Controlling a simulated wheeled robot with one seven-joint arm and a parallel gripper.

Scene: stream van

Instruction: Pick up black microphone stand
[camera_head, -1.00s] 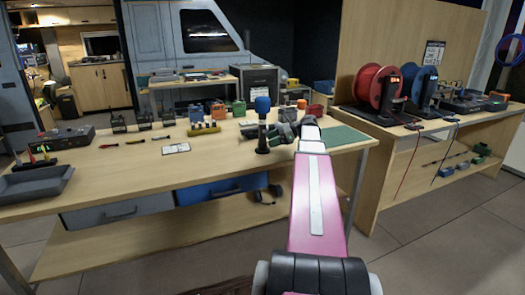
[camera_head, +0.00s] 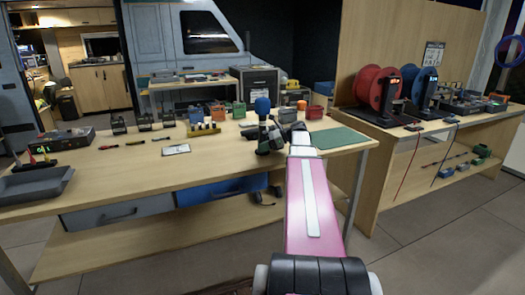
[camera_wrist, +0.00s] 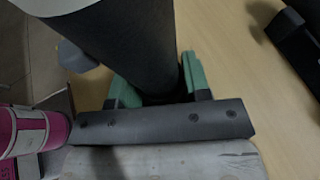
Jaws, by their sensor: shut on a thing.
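The black microphone stand stands on the workbench in the head view, with a blue foam top (camera_head: 262,106) and a dark post (camera_head: 262,121). My gripper (camera_head: 270,138) is low on the stand, partly hidden by its own wrist and arm. In the wrist view the stand's dark, thick post (camera_wrist: 130,45) runs down between the green-padded fingers of my gripper (camera_wrist: 157,88). The fingers are shut on it from both sides. The stand looks upright, and I cannot tell any gap between its base and the bench.
The wooden workbench (camera_head: 110,185) holds a yellow block (camera_head: 203,129), a white card (camera_head: 176,149), several small boxes and a grey tray (camera_head: 35,183). A green mat (camera_head: 338,138) lies right of my gripper. Red (camera_head: 376,88) and blue reels stand on the right bench. The front left-centre bench is clear.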

